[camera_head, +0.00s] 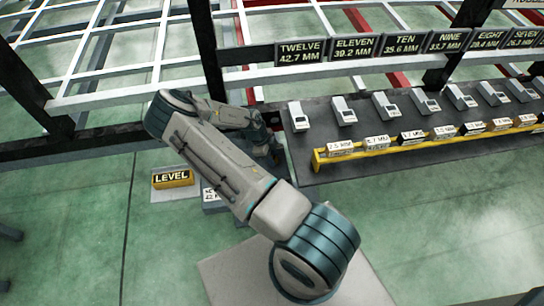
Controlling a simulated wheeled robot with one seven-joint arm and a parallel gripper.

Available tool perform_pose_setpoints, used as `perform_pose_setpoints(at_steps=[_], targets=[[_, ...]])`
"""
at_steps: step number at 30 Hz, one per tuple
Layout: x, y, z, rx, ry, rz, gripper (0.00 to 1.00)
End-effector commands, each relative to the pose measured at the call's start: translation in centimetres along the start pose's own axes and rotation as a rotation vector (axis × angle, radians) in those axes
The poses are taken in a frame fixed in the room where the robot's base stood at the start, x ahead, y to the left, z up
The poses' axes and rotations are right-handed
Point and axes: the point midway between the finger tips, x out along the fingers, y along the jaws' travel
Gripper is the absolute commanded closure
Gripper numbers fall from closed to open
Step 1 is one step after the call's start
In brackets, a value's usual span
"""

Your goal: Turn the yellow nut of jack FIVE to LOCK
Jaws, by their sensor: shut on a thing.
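Neither jack FIVE nor its yellow nut can be made out in the head view. The plates I can read on the frame are TWELVE (300,52), ELEVEN (355,47), TEN (405,44), NINE (450,40), EIGHT (489,40) and SEVEN (524,38). My arm reaches up from the bottom and bends back down toward the left end of the dark bench. My gripper (274,150) is small and dark there, largely hidden by my arm. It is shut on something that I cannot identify.
The dark bench (330,105) carries a row of grey-white devices (343,110). A yellow rail (350,155) with small millimetre labels runs along its front. Floor at lower left is mostly clear.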

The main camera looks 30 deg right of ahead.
Motion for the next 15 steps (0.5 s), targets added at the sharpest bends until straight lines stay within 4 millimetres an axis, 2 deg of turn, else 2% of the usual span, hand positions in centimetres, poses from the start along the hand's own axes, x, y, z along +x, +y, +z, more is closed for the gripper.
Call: perform_pose_setpoints(at_steps=[3, 4, 6, 15], targets=[[-0.04, -0.03, 0.18, -0.001, -0.003, -0.002, 0.93], [-0.03, -0.03, 0.18, -0.001, -0.004, -0.002, 0.62], [-0.03, -0.02, 0.16, -0.001, -0.003, -0.001, 0.48], [-0.28, -0.04, 0.03, 0.000, -0.002, -0.001, 0.48]])
